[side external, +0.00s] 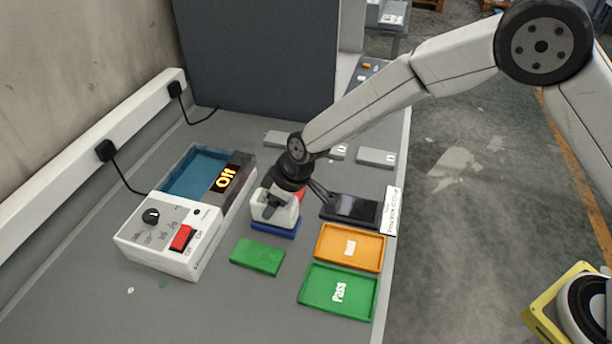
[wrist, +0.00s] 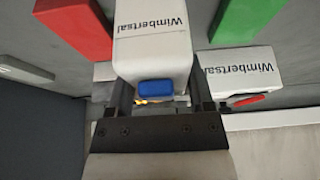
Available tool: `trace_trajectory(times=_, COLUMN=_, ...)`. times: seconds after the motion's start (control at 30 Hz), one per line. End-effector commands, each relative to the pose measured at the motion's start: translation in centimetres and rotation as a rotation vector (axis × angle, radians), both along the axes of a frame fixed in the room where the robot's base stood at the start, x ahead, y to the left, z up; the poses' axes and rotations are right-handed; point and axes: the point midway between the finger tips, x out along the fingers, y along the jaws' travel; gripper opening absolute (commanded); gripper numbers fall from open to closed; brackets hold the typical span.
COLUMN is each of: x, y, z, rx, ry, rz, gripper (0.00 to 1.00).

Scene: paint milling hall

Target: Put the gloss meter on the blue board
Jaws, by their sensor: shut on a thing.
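The gloss meter is a white block that shows in the side external view (side external: 277,213). In the wrist view the white block (wrist: 153,50) has "Wimbertsal" lettering and a blue button. My gripper (side external: 274,203) is shut on it, with one finger on each side in the wrist view. The blue board (side external: 275,232) is directly beneath the block in the side external view. I cannot tell whether block and board touch. In the wrist view the blue board is hidden.
A green board (side external: 257,256) lies in front, and a red board (wrist: 72,27) lies to the other side. Orange (side external: 350,247) and green (side external: 339,291) trays lie right. A control box (side external: 165,237) stands left.

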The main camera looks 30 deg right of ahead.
Motion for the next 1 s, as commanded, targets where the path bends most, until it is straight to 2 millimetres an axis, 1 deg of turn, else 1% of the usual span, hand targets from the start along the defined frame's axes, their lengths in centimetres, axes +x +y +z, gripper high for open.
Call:
trace_trajectory(times=0.13, x=0.1, y=0.1, z=0.1, rx=0.001, ry=-0.003, rz=0.000, gripper=0.00)
trace_trajectory(times=0.3, x=0.1, y=0.0, z=-0.2, rx=0.001, ry=-0.001, rz=0.000, gripper=0.00)
trace_trajectory(times=0.33, x=0.0, y=0.0, z=-0.3, rx=0.001, ry=0.001, rz=-0.001, gripper=0.77)
trace_trajectory(times=0.37, x=0.0, y=0.0, z=-0.3, rx=0.001, ry=0.001, rz=-0.001, gripper=0.86)
trace_trajectory(times=0.4, x=0.0, y=0.0, z=-0.3, rx=0.001, ry=0.001, rz=0.000, gripper=0.99)
trace_trajectory(times=0.73, x=0.0, y=0.0, z=-0.1, rx=0.000, ry=0.000, rz=0.000, gripper=1.00)
trace_trajectory(times=1.0, x=-0.3, y=-0.3, z=1.2, rx=0.001, ry=-0.001, rz=0.000, gripper=1.00)
